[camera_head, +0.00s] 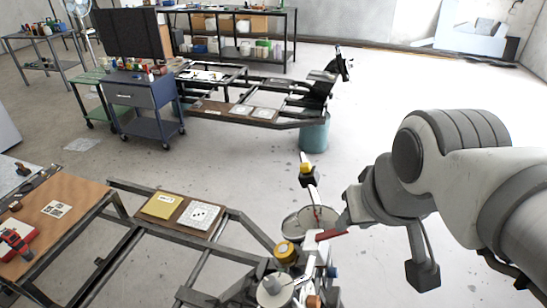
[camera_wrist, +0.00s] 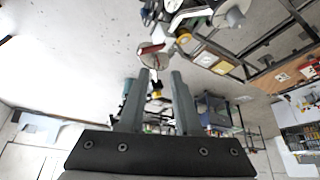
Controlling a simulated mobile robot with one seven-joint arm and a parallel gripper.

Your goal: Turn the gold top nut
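The gold top nut (camera_head: 285,251) sits at the top of the suspension assembly at the bottom centre of the head view. It also shows small near the top of the wrist view (camera_wrist: 184,39). My gripper (camera_wrist: 160,75) is open, with two grey fingers apart and nothing between them. It is apart from the nut, which lies beyond the fingertips and to their right in the wrist view. In the head view my arm comes in from the right, and the fingers cannot be made out clearly.
A red part (camera_head: 329,235) lies right of the nut, close to my wrist. A black-and-yellow piece (camera_head: 307,174) rises behind it. A metal frame bears a yellow card (camera_head: 162,205) and a white card (camera_head: 199,215). A blue cart (camera_head: 142,97) stands farther back, with open floor between.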

